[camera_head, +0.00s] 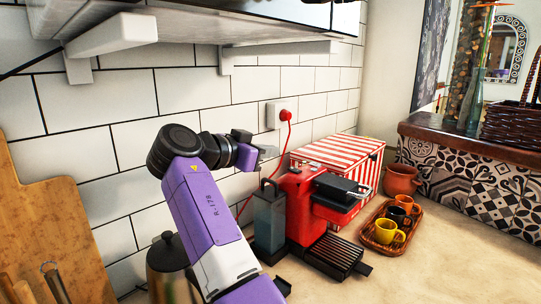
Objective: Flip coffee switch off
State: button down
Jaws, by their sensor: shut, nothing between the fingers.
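The red coffee machine (298,204) stands on the counter against the tiled wall, with a dark water tank (269,222) at its left and a black slatted drip tray (333,252) in front. Its black top part (340,188) faces right. I cannot make out its switch at this size. A red plug (285,115) sits in a white wall socket (273,118), and its red cord runs down behind the machine. My gripper (268,152) is shut and empty. In the picture it lies up and left of the machine, below the socket; its fingertips are small and partly hidden by my wrist.
A red-and-white striped box (345,157) stands behind the machine. A wooden tray (374,240) with yellow cups (385,231) lies to the right, near a clay pot (401,180). A metal canister (168,268) and a wooden board (52,205) are at left. Shelf brackets (110,35) hang above.

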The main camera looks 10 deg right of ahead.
jog(key=p, duration=0.1)
send_over(295, 170)
jog(key=s+a, duration=0.1)
jog(key=a, duration=0.1)
jog(key=shift+f, duration=0.9)
jog(key=f, duration=0.2)
jog(key=shift+a+f+p, duration=0.35)
jog(key=shift+a, duration=0.05)
jog(key=shift+w+f, duration=0.1)
jog(key=shift+f, duration=0.6)
